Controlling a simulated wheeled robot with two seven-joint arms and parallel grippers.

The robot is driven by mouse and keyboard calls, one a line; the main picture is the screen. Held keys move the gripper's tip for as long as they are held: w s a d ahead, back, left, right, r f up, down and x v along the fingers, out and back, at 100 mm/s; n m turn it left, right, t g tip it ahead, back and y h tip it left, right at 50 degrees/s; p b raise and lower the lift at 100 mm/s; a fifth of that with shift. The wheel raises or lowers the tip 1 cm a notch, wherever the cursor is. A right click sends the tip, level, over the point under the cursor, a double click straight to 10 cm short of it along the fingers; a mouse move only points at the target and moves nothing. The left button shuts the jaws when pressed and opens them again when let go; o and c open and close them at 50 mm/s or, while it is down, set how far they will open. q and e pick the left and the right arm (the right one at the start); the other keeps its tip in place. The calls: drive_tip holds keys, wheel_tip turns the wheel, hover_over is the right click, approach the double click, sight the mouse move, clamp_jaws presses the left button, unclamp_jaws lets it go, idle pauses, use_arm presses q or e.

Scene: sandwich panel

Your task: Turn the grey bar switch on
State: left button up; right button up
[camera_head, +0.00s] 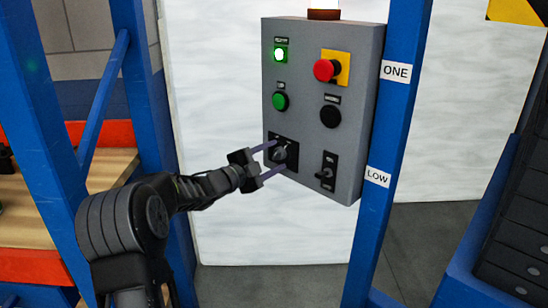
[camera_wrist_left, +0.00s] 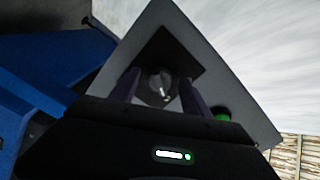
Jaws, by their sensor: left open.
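The grey control panel (camera_head: 304,85) hangs on the blue frame. The grey bar switch (camera_head: 281,154) is a rotary knob on a black square plate at its lower left. My left gripper (camera_head: 276,157) is open in front of the plate, with one finger above the knob and one below. In the left wrist view the knob (camera_wrist_left: 161,84) sits between the two fingers, with gaps that look clear on both sides. I cannot tell the exact angle of its bar. My right gripper is not in view.
A black lever switch (camera_head: 327,173) sits just right of the knob. A blue post (camera_head: 389,120) stands at right.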

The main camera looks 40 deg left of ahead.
use_arm(q)
drive_tip(key=s, duration=0.7)
drive_tip(key=shift+a, duration=0.45)
